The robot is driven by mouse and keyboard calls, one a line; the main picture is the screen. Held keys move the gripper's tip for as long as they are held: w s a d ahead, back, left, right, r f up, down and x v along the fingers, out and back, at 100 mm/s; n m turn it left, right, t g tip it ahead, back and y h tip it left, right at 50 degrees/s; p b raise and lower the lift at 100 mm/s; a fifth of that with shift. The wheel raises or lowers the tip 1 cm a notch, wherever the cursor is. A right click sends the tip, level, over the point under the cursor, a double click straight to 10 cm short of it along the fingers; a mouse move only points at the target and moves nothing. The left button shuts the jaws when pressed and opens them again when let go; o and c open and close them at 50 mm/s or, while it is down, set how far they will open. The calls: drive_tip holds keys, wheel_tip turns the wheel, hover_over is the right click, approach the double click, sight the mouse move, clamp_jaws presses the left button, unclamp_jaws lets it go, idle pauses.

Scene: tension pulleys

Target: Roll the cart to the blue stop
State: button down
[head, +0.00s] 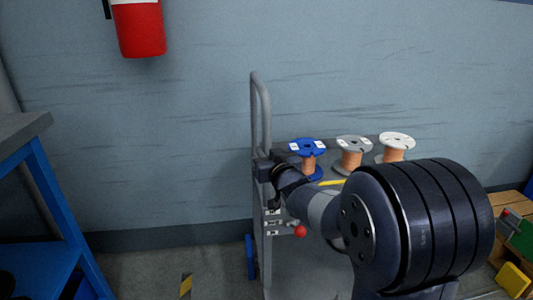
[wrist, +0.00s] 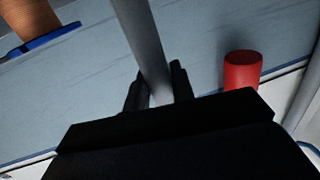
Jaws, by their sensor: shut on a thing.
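The grey cart (head: 310,265) stands near the wall, with an upright tubular handle (head: 254,105) at its left end. My gripper (head: 264,168) is at the lower part of this handle. In the wrist view its two fingers (wrist: 157,92) are closed around the grey handle bar (wrist: 141,35). A blue upright piece (head: 250,258) shows low at the cart's left edge. I cannot tell whether it is the blue stop or whether it touches the cart. My arm hides much of the cart's right side.
Spools with blue (head: 308,146), grey (head: 354,143) and white (head: 397,139) flanges stand on the cart. A blue-legged bench (head: 45,190) is at left. A red extinguisher (head: 139,30) hangs on the wall. A wooden crate (head: 510,200) is at right.

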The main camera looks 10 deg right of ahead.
drive_tip(key=shift+a, duration=0.25)
drive_tip(key=c, duration=1.3)
unclamp_jaws()
drive_tip(key=shift+a, duration=0.2)
drive_tip(key=shift+o, duration=0.2)
drive_tip(key=shift+s+d, duration=0.1)
drive_tip(key=s+d+p, duration=0.2)
drive_tip(key=s, duration=0.8)
drive_tip(key=shift+s, duration=0.2)
drive_tip(key=shift+w, duration=0.1)
